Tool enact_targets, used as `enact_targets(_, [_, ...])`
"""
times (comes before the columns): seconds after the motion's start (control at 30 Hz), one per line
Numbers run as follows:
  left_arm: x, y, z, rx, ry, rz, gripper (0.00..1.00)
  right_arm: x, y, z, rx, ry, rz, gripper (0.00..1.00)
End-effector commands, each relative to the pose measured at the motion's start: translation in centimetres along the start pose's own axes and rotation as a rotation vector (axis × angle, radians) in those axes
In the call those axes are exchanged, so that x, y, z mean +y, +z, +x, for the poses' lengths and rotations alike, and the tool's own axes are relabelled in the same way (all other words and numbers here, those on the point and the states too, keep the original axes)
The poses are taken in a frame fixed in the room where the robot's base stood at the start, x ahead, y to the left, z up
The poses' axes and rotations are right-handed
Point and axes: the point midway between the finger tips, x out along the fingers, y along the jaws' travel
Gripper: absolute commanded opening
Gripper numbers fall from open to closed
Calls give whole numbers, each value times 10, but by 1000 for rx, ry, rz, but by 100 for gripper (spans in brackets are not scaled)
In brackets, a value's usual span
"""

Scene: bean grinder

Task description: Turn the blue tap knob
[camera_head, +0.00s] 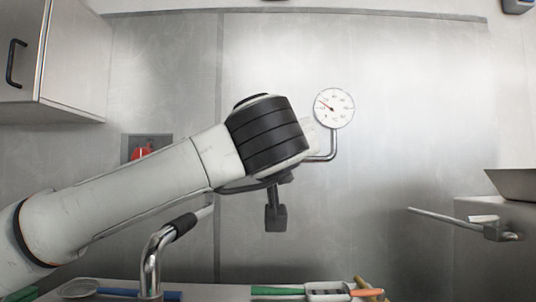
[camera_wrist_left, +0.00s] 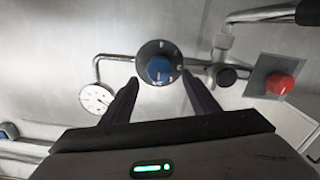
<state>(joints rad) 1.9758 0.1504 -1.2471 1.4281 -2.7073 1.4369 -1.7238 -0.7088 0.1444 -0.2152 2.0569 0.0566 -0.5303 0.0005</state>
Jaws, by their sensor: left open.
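The blue tap knob (camera_wrist_left: 158,69) shows in the left wrist view, on a dark round dial plate with white marks at the wall pipe. My left gripper (camera_wrist_left: 161,82) is open, with its two dark fingers pointing at the dial, one towards each side of the knob. I cannot tell whether either finger touches it. In the head view my left arm reaches across from the left, and its wrist hides the knob and the fingertips.
A white pressure gauge (camera_head: 334,108) stands on a bent pipe right of my wrist. A curved metal spout (camera_head: 152,262) rises below my arm. A cabinet (camera_head: 70,70) hangs upper left. Utensils (camera_head: 328,290) lie along the bottom edge.

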Motion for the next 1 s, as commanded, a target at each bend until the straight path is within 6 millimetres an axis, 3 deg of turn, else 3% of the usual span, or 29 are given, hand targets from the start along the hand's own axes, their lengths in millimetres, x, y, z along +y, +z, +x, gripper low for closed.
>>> enact_targets(0.1, [0, -1, 21, -3, -2, -1, 55, 0, -3, -3, 1, 2, -1, 31])
enact_targets(0.3, [1, -1, 42, -1, 1, 0, 55, 1, -2, -3, -7, 5, -3, 31])
enact_targets(0.63, [0, 0, 47, 0, 1, 1, 55, 1, -6, -2, 0, 6, 2, 31])
enact_targets(0.67, [0, 0, 47, 0, 1, 1, 53, 1, -6, -2, 0, 6, 2, 31])
enact_targets(0.9, [0, 0, 47, 0, 1, 1, 14, 1, -6, -2, 0, 6, 2, 31])
enact_targets(1.0, [0, 0, 47, 0, 1, -1, 14, 1, -5, -2, -1, 6, 2, 31])
